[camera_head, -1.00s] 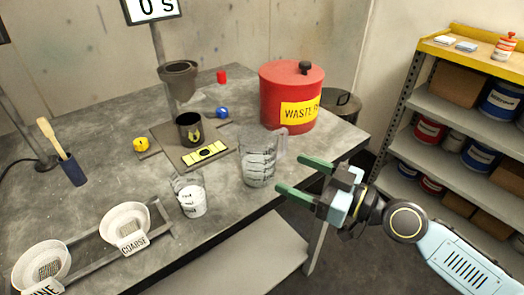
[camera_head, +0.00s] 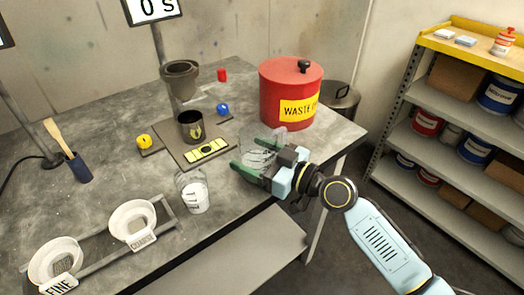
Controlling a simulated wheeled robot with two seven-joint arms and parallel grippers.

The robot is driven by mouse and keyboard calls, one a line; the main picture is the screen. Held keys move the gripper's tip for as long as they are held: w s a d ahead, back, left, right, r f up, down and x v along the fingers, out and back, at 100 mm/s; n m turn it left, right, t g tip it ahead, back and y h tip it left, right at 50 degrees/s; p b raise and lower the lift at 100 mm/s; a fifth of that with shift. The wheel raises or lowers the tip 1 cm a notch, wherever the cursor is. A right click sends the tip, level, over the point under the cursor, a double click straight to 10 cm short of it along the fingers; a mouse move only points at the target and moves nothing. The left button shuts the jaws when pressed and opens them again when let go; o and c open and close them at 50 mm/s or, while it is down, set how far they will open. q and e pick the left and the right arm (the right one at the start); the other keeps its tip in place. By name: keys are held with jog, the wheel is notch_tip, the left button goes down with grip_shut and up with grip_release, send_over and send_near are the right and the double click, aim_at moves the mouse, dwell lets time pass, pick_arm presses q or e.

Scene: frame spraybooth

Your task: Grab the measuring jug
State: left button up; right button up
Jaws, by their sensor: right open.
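The measuring jug (camera_head: 259,156) is clear with dark markings and stands near the front right of the grey table, left of the red waste can. My right gripper (camera_head: 246,158) is open, with its green fingers at the jug. One finger shows in front of the jug's lower side and the gripper body hides its lower right part. I cannot tell whether the fingers touch it. My left gripper is not in view.
A smaller clear cup (camera_head: 194,192) with white contents stands left of my right gripper. The red waste can (camera_head: 290,92) stands close behind the jug. A dark cup (camera_head: 190,127) sits on a plate with a yellow level. Two white strainers stand at the front left.

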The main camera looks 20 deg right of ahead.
jog(key=shift+w+a, duration=0.2)
jog(key=shift+w, duration=0.05)
jog(key=shift+c, duration=0.4)
jog(key=c, duration=0.8)
jog(key=shift+o, duration=0.2)
